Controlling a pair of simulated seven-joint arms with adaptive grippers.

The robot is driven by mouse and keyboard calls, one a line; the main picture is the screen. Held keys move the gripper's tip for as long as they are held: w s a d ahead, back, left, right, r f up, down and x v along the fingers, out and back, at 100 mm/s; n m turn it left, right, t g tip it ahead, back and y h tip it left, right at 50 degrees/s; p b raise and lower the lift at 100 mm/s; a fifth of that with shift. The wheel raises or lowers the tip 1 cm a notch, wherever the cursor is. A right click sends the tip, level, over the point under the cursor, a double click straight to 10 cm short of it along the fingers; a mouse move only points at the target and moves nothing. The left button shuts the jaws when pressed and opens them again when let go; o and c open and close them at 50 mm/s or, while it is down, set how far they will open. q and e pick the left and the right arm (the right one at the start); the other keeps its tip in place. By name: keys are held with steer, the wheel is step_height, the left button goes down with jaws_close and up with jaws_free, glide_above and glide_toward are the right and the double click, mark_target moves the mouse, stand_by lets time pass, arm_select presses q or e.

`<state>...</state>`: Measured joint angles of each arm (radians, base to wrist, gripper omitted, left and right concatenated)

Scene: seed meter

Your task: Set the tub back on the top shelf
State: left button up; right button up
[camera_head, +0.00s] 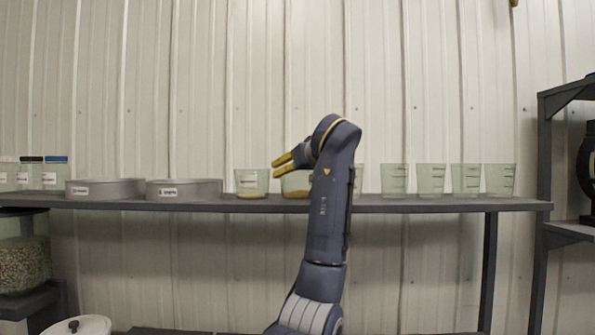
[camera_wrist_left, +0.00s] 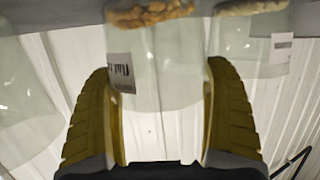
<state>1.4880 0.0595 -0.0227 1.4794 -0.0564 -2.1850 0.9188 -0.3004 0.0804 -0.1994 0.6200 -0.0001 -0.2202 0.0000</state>
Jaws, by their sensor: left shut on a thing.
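The tub (camera_wrist_left: 160,75) is a clear, tapered container with a white label and a layer of tan seeds. In the left wrist view it stands between the two yellow fingers of my left gripper (camera_wrist_left: 160,95), which is shut on it. In the head view the gripper (camera_head: 284,161) is at the top shelf (camera_head: 400,204), and the tub (camera_head: 296,183) is partly hidden behind the gripper and wrist. The tub's base looks level with the shelf top; I cannot tell whether it touches. My right gripper is not in view.
A similar labelled tub (camera_head: 252,181) stands just left of the held one. Two round grey pans (camera_head: 184,189) and lidded jars (camera_head: 56,173) are farther left. Several clear tubs (camera_head: 430,179) stand to the right. My left arm hides part of the shelf.

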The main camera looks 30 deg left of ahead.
arm_select(q)
steer(key=shift+f, duration=0.1)
steer(key=o, duration=1)
steer(key=shift+r, duration=0.2)
steer(key=v, duration=1.2)
